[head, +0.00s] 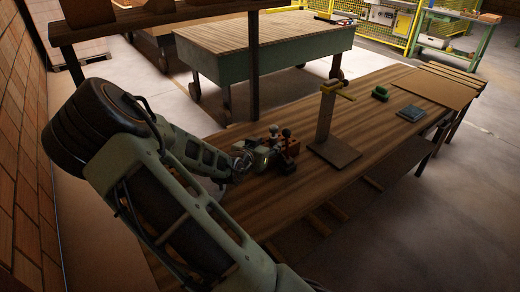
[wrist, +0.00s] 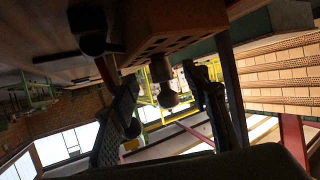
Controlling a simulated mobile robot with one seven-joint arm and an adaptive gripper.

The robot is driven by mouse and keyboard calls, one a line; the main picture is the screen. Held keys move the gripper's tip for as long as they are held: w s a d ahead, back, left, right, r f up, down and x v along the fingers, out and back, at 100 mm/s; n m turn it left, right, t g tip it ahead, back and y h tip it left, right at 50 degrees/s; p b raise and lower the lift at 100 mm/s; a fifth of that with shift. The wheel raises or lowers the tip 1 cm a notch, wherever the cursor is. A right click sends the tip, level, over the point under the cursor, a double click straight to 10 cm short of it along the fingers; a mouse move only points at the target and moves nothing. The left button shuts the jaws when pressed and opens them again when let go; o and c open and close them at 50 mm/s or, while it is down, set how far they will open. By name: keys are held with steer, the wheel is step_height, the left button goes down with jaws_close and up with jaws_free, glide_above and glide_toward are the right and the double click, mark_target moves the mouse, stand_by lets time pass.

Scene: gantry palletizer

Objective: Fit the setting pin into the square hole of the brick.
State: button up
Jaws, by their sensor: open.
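The orange-brown brick (head: 292,148) is on the long wooden table in the head view, just beyond my gripper (head: 266,156). In the wrist view the brick (wrist: 172,30) is at the top, with dark square holes in its face. A grey shank with a round pinkish knob (wrist: 169,97), seemingly the setting pin, shows between the open fingers of my gripper (wrist: 165,98), just below the brick. I see no finger closed on it. Whether its end is in a hole is hidden. A dark knob (wrist: 92,42) is left of the brick.
A wooden stand (head: 325,118) with a yellow crossbar rises from the table (head: 235,205) right of the brick. A dark post stands behind the table. The table's near side is clear.

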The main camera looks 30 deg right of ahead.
steer(key=v, duration=0.8)
steer(key=shift+a+r, duration=0.15)
steer(key=shift+r, duration=0.05)
steer(key=shift+s, duration=0.15)
